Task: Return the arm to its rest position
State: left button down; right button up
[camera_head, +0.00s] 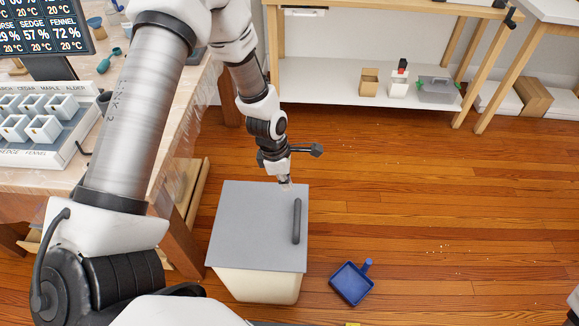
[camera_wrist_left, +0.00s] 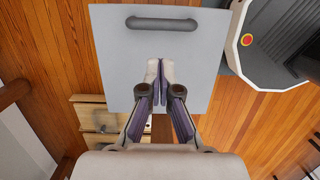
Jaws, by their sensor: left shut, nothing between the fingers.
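My left arm reaches in from the left in the head view. Its gripper (camera_head: 286,184) points down over the far edge of a grey lid on a cream bin. In the left wrist view the two fingers (camera_wrist_left: 158,85) are together with nothing between them, in front of the grey lid (camera_wrist_left: 190,60). I cannot tell whether the fingertips touch the lid. The right gripper is not in view.
The cream bin (camera_head: 255,286) has a grey lid (camera_head: 250,225) with a dark handle (camera_head: 297,221). A blue dustpan (camera_head: 351,283) lies on the wooden floor beside it. A workbench with a tray of white cups (camera_head: 62,106) and a screen (camera_head: 40,25) stands at left. Floor at right is mostly clear.

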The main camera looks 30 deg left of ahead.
pick_arm(q)
jog(key=shift+a+r, duration=0.1)
jog(key=shift+r, duration=0.25)
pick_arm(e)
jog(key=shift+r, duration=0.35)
pick_arm(q)
jog(key=s+d+m+y+p, duration=0.1)
jog(key=s+m+p, duration=0.3)
jog(key=s+m, duration=0.6)
jog(key=s+d+f+m+g+y+p, duration=0.1)
jog(key=s+d+m+p, duration=0.3)
jog(key=s+m, duration=0.7)
jog(key=m+p, duration=0.1)
jog(key=m, duration=0.1)
jog(key=shift+d+f+m, duration=0.2)
jog(key=shift+m, duration=0.2)
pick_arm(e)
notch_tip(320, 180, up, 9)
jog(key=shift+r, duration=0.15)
